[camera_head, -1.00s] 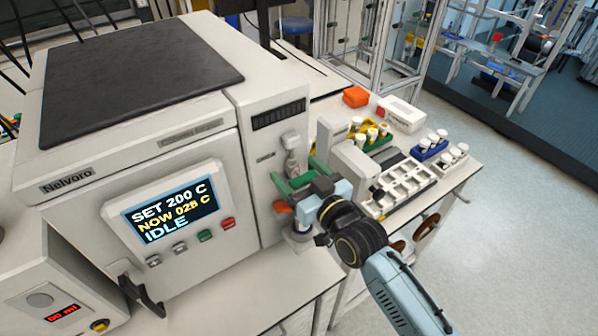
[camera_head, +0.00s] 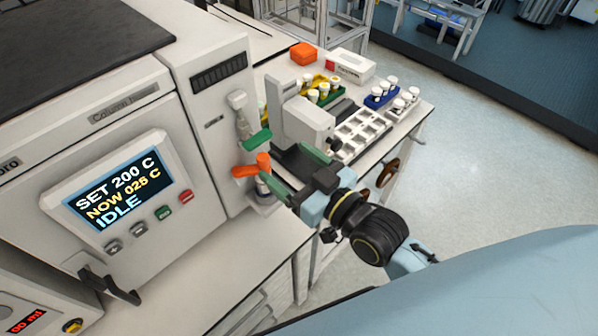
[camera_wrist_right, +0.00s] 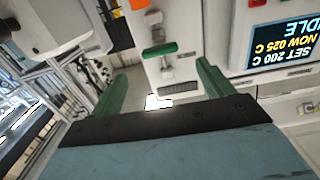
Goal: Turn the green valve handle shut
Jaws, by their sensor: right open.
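The green valve handle (camera_head: 256,140) sits on a pale fitting at the right side of the front of the white reactor cabinet. An orange handle (camera_head: 251,167) is just below it. My right gripper (camera_head: 286,168) is open and empty, close to the right of both handles, its green fingers pointing at the fitting. In the right wrist view, which shows the scene upside down, the green handle (camera_wrist_right: 160,49) lies ahead, between the directions of the two fingers and apart from them. My left gripper is not in view.
A display panel (camera_head: 122,190) reading IDLE is on the cabinet front, left of the handles. A grey-white instrument (camera_head: 304,122) stands close behind my right gripper. Capped vials (camera_head: 381,91) in racks and an orange box (camera_head: 304,54) are farther back. Open floor lies to the right.

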